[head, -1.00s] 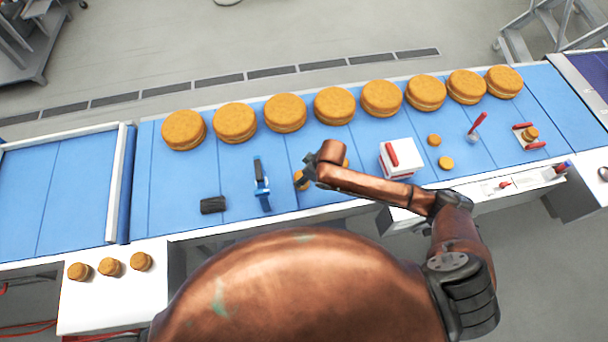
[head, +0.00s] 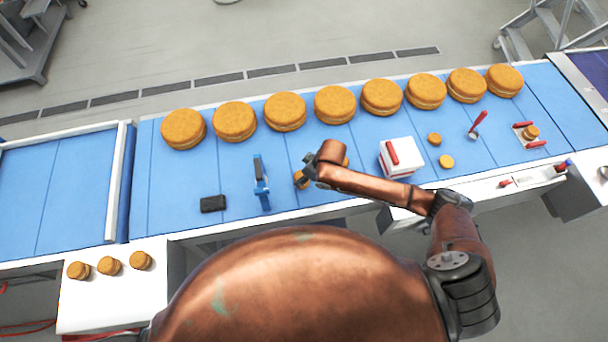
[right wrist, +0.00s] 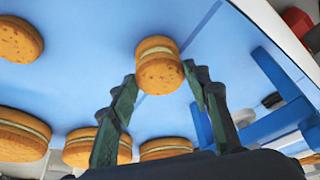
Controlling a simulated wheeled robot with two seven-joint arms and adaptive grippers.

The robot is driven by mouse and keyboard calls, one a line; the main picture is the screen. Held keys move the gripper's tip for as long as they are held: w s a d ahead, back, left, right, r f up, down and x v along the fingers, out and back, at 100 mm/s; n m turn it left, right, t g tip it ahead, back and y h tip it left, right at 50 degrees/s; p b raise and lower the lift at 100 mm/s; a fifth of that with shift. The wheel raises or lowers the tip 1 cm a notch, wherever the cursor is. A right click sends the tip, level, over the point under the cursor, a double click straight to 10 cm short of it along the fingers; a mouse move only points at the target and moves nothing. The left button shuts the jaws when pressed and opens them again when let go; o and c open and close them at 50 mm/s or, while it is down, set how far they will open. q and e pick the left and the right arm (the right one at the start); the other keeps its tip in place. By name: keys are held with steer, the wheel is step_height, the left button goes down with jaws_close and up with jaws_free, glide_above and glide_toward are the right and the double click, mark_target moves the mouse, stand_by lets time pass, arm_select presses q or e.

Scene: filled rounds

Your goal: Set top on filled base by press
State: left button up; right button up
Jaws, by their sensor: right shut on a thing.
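My right gripper (head: 309,172) is low over the blue belt, left of the belt's middle. Its fingers are shut on a small tan round (right wrist: 159,66), with a pale filling band between two tan layers. In the head view this round (head: 301,181) is partly hidden by the gripper. Another small round (head: 345,163) shows just behind my right forearm; it also shows at the upper left of the right wrist view (right wrist: 18,40). A blue device (head: 262,184), perhaps the press, stands left of the gripper, apart from it. My left gripper is not in view.
Several large rounds (head: 334,105) line the belt's (head: 180,180) far side. A black block (head: 212,204) lies left of the blue device. A white box with a red handle (head: 398,164), two loose small rounds (head: 446,162) and a red-handled tool (head: 478,124) are to the right.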

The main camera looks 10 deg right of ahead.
steer(key=shift+f, duration=0.45)
steer(key=o, duration=0.8)
steer(key=shift+o, duration=0.4)
steer(key=o, duration=0.5)
steer(key=shift+c, duration=0.2)
steer(key=shift+r, duration=0.15)
step_height(320, 180, up, 7)
steer(key=p, duration=0.8)
